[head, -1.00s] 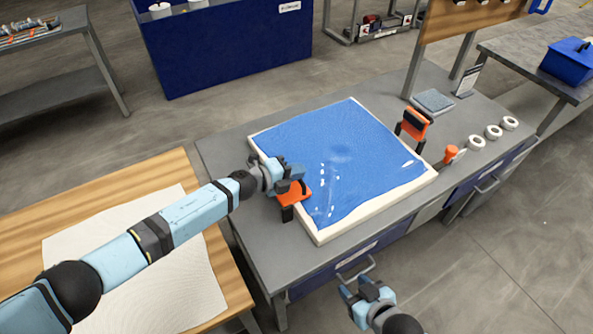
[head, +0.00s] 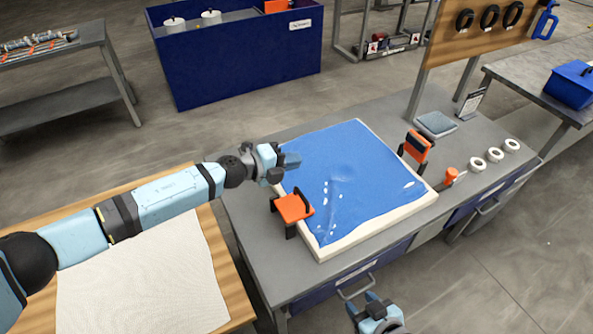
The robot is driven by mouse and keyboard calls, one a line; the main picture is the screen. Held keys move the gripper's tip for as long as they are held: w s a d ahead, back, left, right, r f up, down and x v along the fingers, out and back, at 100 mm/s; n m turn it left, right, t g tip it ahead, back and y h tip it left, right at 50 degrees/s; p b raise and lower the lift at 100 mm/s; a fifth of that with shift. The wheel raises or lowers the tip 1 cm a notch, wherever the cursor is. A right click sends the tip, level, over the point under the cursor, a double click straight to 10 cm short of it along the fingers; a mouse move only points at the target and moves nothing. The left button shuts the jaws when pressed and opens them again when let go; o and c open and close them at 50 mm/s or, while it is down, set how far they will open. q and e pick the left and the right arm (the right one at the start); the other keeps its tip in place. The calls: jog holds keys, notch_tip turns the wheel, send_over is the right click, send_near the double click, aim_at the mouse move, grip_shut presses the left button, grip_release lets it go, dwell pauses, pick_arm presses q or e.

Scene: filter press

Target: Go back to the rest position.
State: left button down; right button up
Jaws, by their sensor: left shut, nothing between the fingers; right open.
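My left gripper (head: 288,165) is shut and empty. In the picture it overlaps the left edge of the blue-topped slab, beyond the near orange clamp; its height above the slab is hard to tell. My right gripper (head: 370,302) is at the bottom edge, in front of the bench, open and apart from everything. The slab has a blue wet-looking surface (head: 350,170) and a pale rim (head: 385,220). An orange and black clamp (head: 293,208) sits at its left edge, and another (head: 417,146) at its right edge.
The slab lies on a grey bench (head: 250,215) with drawers. White rings (head: 495,155), an orange-capped item (head: 451,175) and a grey pad (head: 437,123) are on its right side. A wooden table (head: 222,240) with a white cloth (head: 150,275) stands at left. A blue tank (head: 240,70) stands behind.

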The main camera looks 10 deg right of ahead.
pick_arm(q)
jog(key=shift+s+r, duration=0.15)
jog(key=shift+r, duration=0.4)
jog(key=s+a+f+n+t, duration=0.1)
jog(key=s+f+n+t, duration=0.15)
jog(key=s+n, duration=0.35)
jog(key=s+f+n+t, duration=0.1)
jog(key=s+n+t, duration=0.35)
jog(key=n, duration=0.25)
jog(key=s+a+f+n+y, duration=0.4)
jog(key=s+a, duration=0.3)
jog(key=a, duration=0.2)
jog(key=s+a+f+n+y, duration=0.3)
jog(key=s+a+f+n, duration=0.3)
jog(key=a, duration=0.3)
jog(key=s+a+f+n+y, duration=0.4)
jog(key=s+a+f+n, duration=0.1)
jog(key=s+a, duration=0.3)
jog(key=shift+s+a+n+g+y, duration=0.25)
jog(key=shift+a+n+g+y, duration=0.05)
jog(key=shift+a+n, duration=0.5)
jog(key=shift+d, duration=0.1)
